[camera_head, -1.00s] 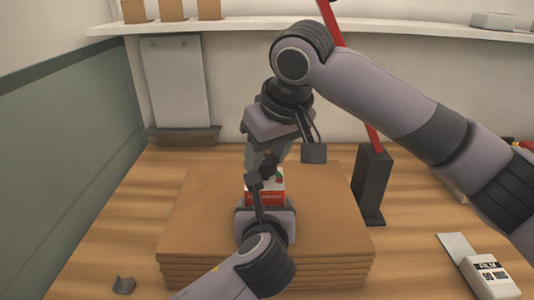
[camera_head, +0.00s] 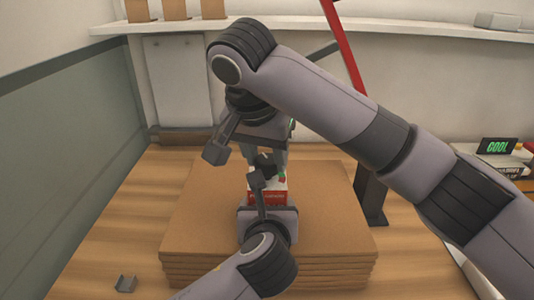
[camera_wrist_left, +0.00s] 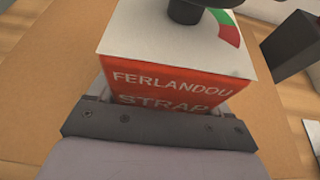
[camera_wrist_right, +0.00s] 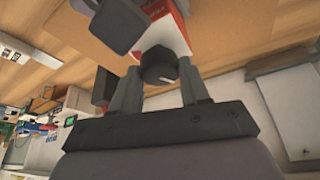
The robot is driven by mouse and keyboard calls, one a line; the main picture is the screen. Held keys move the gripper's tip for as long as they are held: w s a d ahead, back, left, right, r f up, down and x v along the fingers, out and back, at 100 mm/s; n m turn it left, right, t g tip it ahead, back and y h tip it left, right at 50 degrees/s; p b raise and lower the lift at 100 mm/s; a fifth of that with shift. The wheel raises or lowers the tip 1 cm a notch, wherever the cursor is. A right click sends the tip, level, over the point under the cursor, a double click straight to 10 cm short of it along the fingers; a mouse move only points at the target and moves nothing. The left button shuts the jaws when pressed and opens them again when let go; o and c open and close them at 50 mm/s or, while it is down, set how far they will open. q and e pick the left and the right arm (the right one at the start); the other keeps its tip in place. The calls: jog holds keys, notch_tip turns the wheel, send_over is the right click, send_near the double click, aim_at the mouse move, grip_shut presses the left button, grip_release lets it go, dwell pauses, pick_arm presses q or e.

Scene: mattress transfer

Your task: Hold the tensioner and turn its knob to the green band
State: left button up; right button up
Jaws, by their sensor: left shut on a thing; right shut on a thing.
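The tensioner, a red and white box (camera_head: 268,196) lettered FERLANDOU STRAP (camera_wrist_left: 170,85), stands on a cardboard stack (camera_head: 200,225). Its dark knob (camera_wrist_left: 185,10) is on the white top, beside a scale with a green band (camera_wrist_left: 226,18) and a red band. My left gripper (camera_head: 267,203) is shut on the tensioner's body from the near side. My right gripper (camera_head: 268,160) comes down from above, shut on the knob, which shows between its fingers in the right wrist view (camera_wrist_right: 158,66) with a white mark. I cannot tell which band the knob points to.
A dark post (camera_head: 371,195) with a red bar (camera_head: 343,45) stands behind the stack at right.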

jog(key=m+h, duration=0.1)
jog(key=m, duration=0.1)
jog(key=m+g, duration=0.1)
jog(key=m, duration=0.2)
jog(key=shift+w+a+m+h, duration=0.1)
jog(key=shift+w+m+h, duration=0.05)
jog(key=shift+m+h, duration=0.2)
jog(key=shift+w+a+m+g+h, duration=0.1)
jog(key=shift+m+g+h, duration=0.3)
jog(key=shift+m, duration=0.75)
jog(key=shift+m+g+h, duration=0.15)
jog(key=shift+m+g, duration=0.35)
jog(key=shift+m, duration=0.6)
jog(key=o, duration=1.1)
jog(key=shift+c, duration=0.2)
